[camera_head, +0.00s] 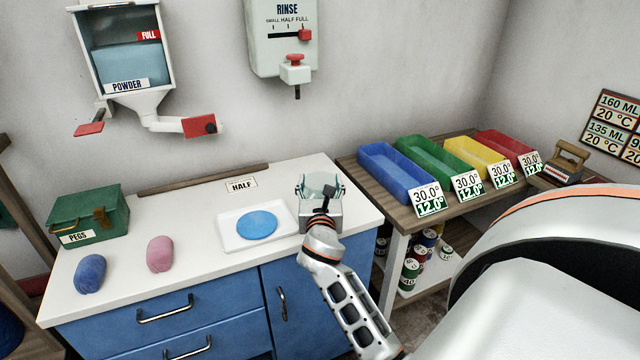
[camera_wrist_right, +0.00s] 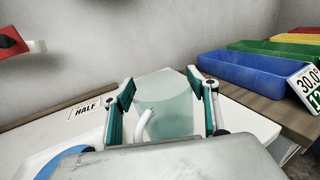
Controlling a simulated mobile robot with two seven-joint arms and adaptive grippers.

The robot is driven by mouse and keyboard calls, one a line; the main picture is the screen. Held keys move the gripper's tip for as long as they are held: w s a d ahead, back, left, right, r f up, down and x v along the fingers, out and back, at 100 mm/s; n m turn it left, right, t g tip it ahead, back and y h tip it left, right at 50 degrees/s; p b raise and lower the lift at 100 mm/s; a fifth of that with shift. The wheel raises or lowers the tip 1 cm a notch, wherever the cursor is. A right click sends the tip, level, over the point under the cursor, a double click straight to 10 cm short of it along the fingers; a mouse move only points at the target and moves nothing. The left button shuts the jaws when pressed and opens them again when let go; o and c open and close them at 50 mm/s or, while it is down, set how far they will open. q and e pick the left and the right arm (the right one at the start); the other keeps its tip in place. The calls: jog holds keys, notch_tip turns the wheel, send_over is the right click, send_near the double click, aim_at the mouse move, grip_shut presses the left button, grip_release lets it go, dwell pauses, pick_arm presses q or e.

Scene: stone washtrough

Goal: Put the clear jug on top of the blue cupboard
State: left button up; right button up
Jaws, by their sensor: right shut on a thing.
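The clear jug (camera_head: 322,181) is a pale, see-through vessel at the right part of the white top of the blue cupboard (camera_head: 200,195). My right gripper (camera_head: 320,190) is shut on it and partly hides it in the head view. In the right wrist view the jug (camera_wrist_right: 168,105) stands between the two green-padded fingers of the gripper (camera_wrist_right: 165,108), with a pale curved handle or spout towards the camera. I cannot tell whether its base touches the top or hangs just above it. My left gripper is not in view.
On the top are a white tray with a blue disc (camera_head: 257,225), a pink bundle (camera_head: 160,254), a blue bundle (camera_head: 90,273) and a green PEGS box (camera_head: 88,215). A HALF label (camera_head: 241,184) lies behind. Coloured bins (camera_head: 395,175) stand on a shelf at right. Dispensers (camera_head: 125,70) hang above.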

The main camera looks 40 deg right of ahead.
aim_at(298, 249)
jog(key=o, duration=1.2)
jog(key=shift+f, duration=0.1)
